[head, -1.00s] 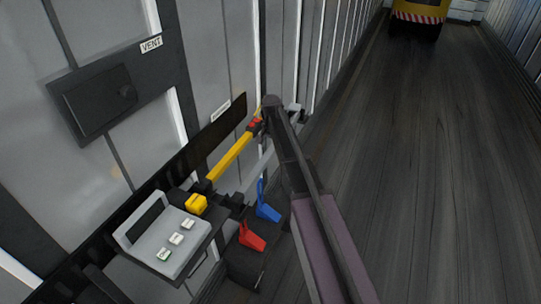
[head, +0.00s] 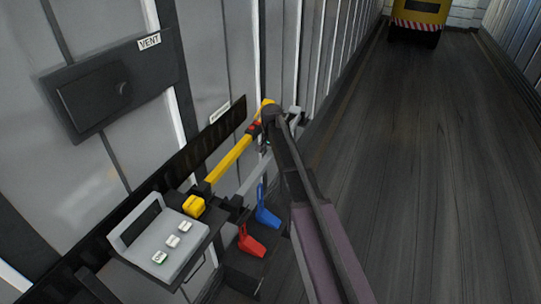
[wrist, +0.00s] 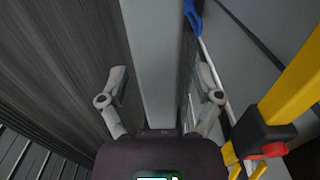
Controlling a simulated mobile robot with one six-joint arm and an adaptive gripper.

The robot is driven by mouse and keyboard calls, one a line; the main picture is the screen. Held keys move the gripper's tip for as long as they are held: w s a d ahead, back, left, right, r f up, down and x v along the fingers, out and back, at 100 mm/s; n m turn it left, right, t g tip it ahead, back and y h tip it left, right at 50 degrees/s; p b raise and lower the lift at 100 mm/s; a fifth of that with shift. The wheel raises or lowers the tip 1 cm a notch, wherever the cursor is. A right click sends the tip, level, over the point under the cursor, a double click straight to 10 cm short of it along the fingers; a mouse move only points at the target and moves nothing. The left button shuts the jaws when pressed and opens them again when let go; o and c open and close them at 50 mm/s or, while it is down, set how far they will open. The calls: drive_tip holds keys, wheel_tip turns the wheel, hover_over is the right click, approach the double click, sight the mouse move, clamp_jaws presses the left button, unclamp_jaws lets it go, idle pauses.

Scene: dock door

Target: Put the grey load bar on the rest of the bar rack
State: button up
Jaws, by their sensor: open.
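The grey load bar (head: 254,178) runs lengthwise beside the wall, below and right of a yellow bar (head: 229,160). Its near end meets a dark support (head: 236,208), which seems part of the bar rack; its middle is hidden behind my arm. In the wrist view the grey bar (wrist: 152,60) runs straight up the picture between the two fingers of my gripper (wrist: 161,84). The fingers are spread, with gaps to the bar on both sides. In the head view my gripper is mostly hidden behind my arm. I cannot tell whether the far end is supported.
The yellow bar has a red and black fitting (wrist: 266,140), close to the right finger. A blue piece (head: 267,208) and a red piece (head: 250,242) stand near the bar's near end. A grey button panel (head: 165,240) is at left.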

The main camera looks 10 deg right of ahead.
sight(271, 151)
clamp_jaws()
drive_tip(key=shift+r, duration=0.2)
idle(0.3)
wheel_tip(271, 151, up, 10)
drive_tip(key=p, duration=1)
drive_tip(key=shift+f, duration=0.25)
idle(0.5)
